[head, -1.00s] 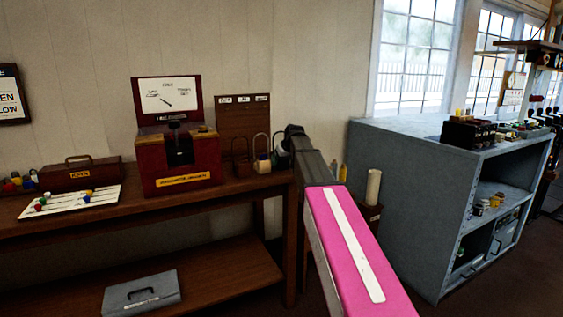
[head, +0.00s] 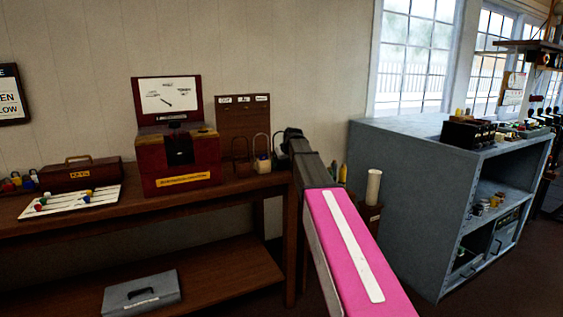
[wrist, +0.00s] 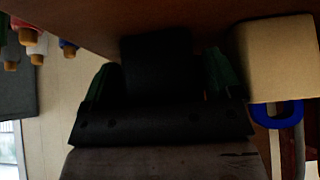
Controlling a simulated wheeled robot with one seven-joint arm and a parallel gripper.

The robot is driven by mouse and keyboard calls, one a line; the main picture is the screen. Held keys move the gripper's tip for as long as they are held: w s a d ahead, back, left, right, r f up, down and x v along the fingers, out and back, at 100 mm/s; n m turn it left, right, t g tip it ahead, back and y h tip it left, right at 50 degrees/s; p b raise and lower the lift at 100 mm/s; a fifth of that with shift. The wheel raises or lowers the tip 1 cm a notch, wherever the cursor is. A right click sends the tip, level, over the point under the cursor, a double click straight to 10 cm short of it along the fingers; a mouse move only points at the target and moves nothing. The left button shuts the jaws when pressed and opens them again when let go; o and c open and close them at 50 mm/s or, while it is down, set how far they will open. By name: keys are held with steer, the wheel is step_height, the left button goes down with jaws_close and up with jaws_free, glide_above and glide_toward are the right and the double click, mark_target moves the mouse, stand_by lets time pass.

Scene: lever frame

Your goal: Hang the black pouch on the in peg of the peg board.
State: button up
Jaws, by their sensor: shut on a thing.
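The peg board (head: 242,115) is a brown upright panel against the wall at the back of the bench. It has a row of small pale labels along its top; I cannot read which one says in, and the pegs are too small to make out. My gripper (wrist: 158,78) has green finger pads on either side of a black thing, which I take to be the black pouch (wrist: 157,62), and is shut on it. In the head view my gripper (head: 287,148) is at the bench's right end, right of the board; the pouch cannot be told from the dark gripper there.
Padlocks, one pale (head: 263,165), stand on the bench below the board, close left of my gripper. A dark red box (head: 178,160) with a raised lid is further left. A grey cabinet (head: 410,190) stands right. The wall above the board is clear.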

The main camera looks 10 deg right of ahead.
steer(key=shift+r, duration=1.5)
steer(key=shift+s, duration=0.15)
